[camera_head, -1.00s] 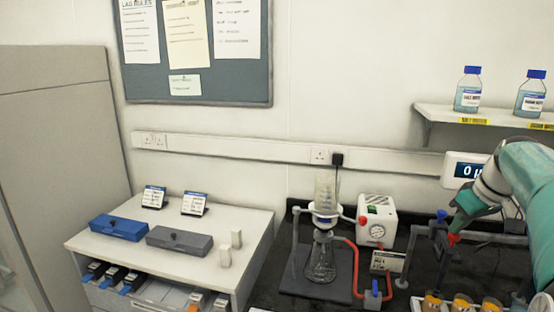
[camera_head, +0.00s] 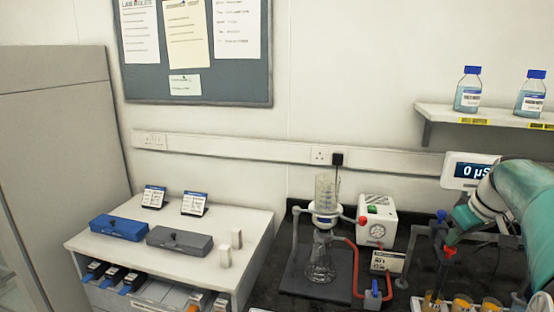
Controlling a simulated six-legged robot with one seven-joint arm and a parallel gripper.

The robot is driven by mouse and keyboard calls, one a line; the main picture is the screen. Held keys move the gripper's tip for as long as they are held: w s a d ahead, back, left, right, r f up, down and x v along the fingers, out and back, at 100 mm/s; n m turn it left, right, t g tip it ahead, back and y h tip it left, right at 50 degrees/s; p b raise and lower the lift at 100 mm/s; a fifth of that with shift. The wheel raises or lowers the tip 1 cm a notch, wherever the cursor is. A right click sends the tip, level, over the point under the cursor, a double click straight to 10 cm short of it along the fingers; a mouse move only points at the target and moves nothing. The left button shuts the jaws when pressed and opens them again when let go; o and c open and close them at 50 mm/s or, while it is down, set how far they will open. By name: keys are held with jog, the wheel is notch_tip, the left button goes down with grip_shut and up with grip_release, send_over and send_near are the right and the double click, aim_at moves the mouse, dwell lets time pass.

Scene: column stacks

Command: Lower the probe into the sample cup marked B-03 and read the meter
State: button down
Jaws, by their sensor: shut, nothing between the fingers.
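The meter (camera_head: 465,170) is on the wall at the right, and its screen reads 0 µS, cut off by my arm. My gripper (camera_head: 452,238) is shut and empty, beside a dark stand (camera_head: 439,243) with a blue knob (camera_head: 441,216) on top. A red part (camera_head: 449,252) shows at its tips; I cannot tell whether they touch it. Several sample cups with amber contents (camera_head: 462,303) stand at the bottom edge, partly cut off. No B-03 mark is legible. I cannot make out the probe clearly.
A glass filter flask (camera_head: 320,262) with red tubing and a white pump (camera_head: 377,222) stand left of my gripper. A shelf (camera_head: 480,112) with two bottles is above. A white cabinet (camera_head: 200,225) holds a blue case (camera_head: 119,228) and a grey case (camera_head: 180,241).

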notch_tip(320, 180, up, 7)
dwell(0.9)
jog(key=shift+s, duration=0.1)
